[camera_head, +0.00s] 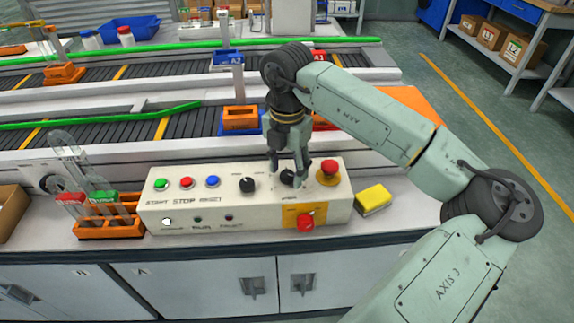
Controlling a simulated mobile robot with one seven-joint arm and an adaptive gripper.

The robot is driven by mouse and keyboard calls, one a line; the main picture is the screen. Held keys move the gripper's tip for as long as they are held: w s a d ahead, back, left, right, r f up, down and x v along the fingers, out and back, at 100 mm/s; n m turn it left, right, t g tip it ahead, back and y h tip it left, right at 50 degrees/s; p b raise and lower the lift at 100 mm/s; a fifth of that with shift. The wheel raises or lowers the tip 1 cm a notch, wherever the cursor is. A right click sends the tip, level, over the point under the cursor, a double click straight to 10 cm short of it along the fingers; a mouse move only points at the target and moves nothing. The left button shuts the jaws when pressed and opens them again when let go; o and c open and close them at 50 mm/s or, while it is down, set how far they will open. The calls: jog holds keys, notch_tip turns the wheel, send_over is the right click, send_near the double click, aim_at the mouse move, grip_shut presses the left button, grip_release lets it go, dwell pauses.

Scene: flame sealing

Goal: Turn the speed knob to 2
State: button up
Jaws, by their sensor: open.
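A white control box (180,211) stands on the counter. Two black knobs are on its top: a left one (248,184) in full view, and a right one (287,177) partly covered by my gripper. The lettering by the knobs is too small to read, so I cannot tell for sure which is the speed knob or its setting. My gripper (289,172) points down over the right knob, open, with one finger on each side of it. I cannot tell whether the fingers touch the knob.
A red mushroom button (329,168) sits just right of my gripper. Green, red and blue buttons (186,183) line the box's left. A red switch (305,222) is on its front. A yellow sponge (374,199) lies to the right, an orange tube rack (110,228) to the left. Conveyors run behind.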

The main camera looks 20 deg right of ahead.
jog(key=shift+f, duration=0.3)
jog(key=shift+c, duration=0.5)
grip_shut()
